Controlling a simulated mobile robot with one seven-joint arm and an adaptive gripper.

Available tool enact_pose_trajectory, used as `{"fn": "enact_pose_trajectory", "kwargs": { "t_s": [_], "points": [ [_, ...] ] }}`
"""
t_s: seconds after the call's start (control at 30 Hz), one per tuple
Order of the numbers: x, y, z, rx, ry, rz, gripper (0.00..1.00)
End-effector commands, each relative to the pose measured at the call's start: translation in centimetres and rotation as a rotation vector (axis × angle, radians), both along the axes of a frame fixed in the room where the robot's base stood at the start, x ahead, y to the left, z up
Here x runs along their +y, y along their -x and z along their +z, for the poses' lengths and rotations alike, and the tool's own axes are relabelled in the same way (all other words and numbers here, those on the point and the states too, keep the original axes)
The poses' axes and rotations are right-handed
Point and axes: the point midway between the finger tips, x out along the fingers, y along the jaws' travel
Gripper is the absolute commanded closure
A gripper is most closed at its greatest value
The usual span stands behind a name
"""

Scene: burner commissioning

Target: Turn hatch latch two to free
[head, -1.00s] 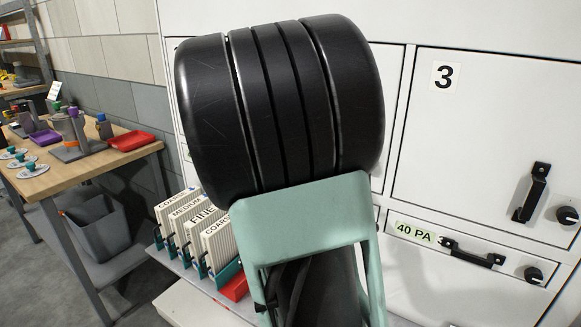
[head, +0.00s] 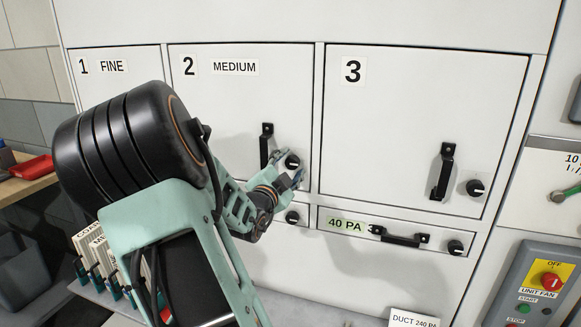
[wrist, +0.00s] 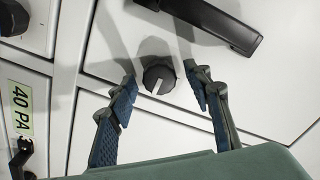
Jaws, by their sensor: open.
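Hatch two (head: 240,110) is a closed white door marked 2 MEDIUM. Its latch (head: 292,161) is a round black knob with a pale pointer line, right of the black door handle (head: 266,146). My gripper (head: 291,178) is at this knob, partly covering it in the head view. In the wrist view the latch knob (wrist: 159,77) lies ahead, between the two open fingers (wrist: 163,92). The fingers stand apart on either side of it, with gaps to the knob. The handle also shows at the top of the wrist view (wrist: 215,22).
Hatch 3 (head: 420,120) with its own handle and latch is on the right. A drawer marked 40 PA (head: 345,225) lies below it, and another knob (head: 292,217) sits just below my gripper. Filter cartridges (head: 95,245) stand at lower left.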

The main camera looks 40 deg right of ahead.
Motion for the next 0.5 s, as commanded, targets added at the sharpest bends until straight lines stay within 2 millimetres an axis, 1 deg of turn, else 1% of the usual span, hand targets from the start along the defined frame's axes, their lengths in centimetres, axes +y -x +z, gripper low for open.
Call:
{"fn": "enact_pose_trajectory", "kwargs": {
  "t_s": [0.3, 0.5],
  "points": [
    [-0.24, -0.12, 0.03, 0.000, 0.000, 0.000, 0.55],
    [-0.22, -0.12, 0.02, 0.000, -0.001, 0.001, 0.78]
  ]
}}
